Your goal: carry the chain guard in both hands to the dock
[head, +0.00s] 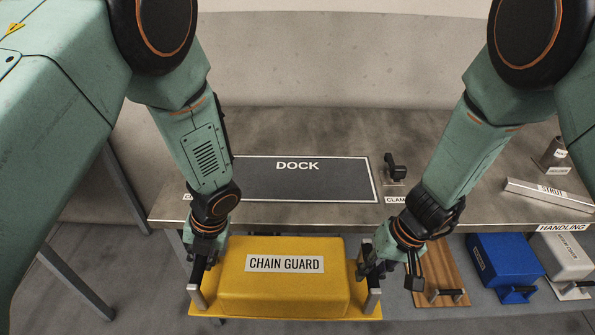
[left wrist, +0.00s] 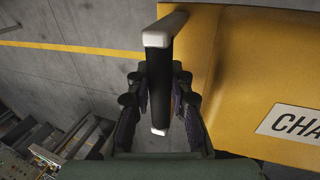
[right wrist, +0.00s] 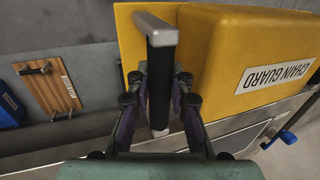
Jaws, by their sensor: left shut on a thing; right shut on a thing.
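The chain guard (head: 284,288) is a yellow box-shaped cover on a flange, with a white "CHAIN GUARD" label and an upright bar handle at each end. My left gripper (head: 200,268) is shut on its left handle, also seen in the left wrist view (left wrist: 159,95). My right gripper (head: 370,270) is shut on its right handle, also seen in the right wrist view (right wrist: 159,85). The guard looks level, in front of the table edge. The dock (head: 310,181) is a dark, white-bordered rectangle on the table behind it, and looks empty.
A clamp (head: 396,168) stands right of the dock. A labelled strut (head: 548,193) and a small cylinder (head: 554,155) lie further right on the table (head: 290,130). A wooden board (head: 440,275), a blue box (head: 505,262) and a white box (head: 562,255) sit right of the guard, below the table top.

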